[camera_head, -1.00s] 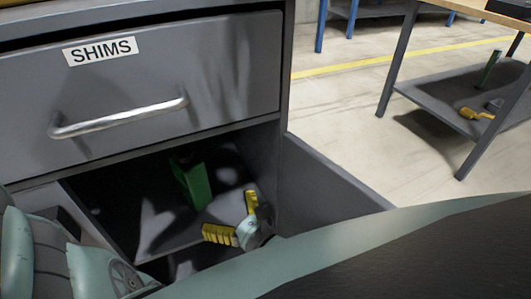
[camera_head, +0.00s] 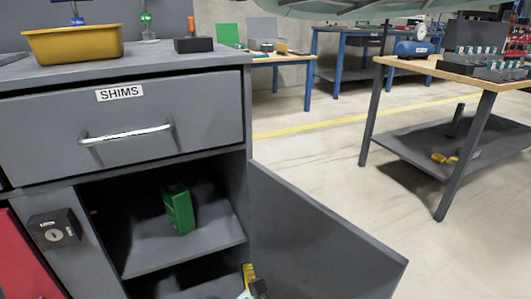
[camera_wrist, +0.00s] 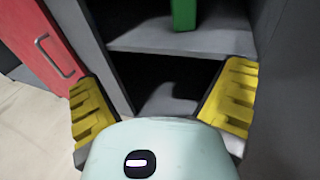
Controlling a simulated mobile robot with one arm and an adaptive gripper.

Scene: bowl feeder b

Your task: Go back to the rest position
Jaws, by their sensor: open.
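My gripper shows in the wrist view (camera_wrist: 165,105) with its two yellow ridged fingers wide apart and nothing between them. In the head view only one yellow finger (camera_head: 248,275) and part of the gripper show at the bottom edge, in front of the open cabinet's lower part. A green container (camera_head: 179,210) stands upright on the cabinet shelf (camera_head: 195,250); its lower part shows at the top of the wrist view (camera_wrist: 184,14). My gripper is apart from it.
The open cabinet door (camera_head: 310,235) juts out to the right of the gripper. The drawer labelled SHIMS (camera_head: 120,125) is shut above. A yellow bin (camera_head: 75,44) sits on the cabinet top. A wooden-topped table (camera_head: 430,70) stands at right, with free floor between.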

